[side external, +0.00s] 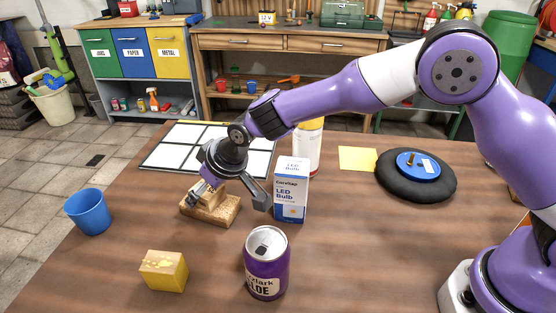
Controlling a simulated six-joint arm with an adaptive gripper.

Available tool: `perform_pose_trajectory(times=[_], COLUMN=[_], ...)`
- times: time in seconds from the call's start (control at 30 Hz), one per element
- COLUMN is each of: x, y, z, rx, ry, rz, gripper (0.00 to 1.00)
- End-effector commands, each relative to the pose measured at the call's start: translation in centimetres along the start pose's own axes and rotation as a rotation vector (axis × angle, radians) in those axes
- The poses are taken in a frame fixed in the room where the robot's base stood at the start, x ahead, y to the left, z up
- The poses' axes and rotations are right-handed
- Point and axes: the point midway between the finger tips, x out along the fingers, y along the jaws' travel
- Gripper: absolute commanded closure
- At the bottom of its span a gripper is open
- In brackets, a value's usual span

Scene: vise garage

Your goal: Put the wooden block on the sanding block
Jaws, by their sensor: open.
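A small pale wooden block (208,188) rests on top of a flat, tan, speckled block (222,214), which looks like the sanding block and lies on the table left of centre. My gripper (228,200) is open, pointing down over the two. One finger is at the wooden block's left side. The other finger is spread well out to the right, clear of it, near the LED bulb box. The gripper partly hides the wooden block, so I cannot tell whether the left finger touches it.
The LED bulb box (291,191) and a spray can (307,150) stand close right of my gripper. A purple can (266,264), yellow block (164,271) and blue cup (88,211) are nearer the front. A black disc (415,185) lies right; a white-panelled sheet (180,150) lies behind.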

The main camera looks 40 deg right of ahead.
Motion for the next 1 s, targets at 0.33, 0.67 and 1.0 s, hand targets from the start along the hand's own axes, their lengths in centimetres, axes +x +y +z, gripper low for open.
perform_pose_trajectory(times=[0.33, 0.67, 1.0], x=[-2.2, -9.4, -14.4], y=[0.0, 0.0, 1.9], z=[-0.3, -0.3, 0.5], rx=[0.000, 0.000, 0.031], ry=[0.003, 0.004, -0.001], rz=[0.000, -0.001, 0.019], gripper=[0.11, 0.11, 0.11])
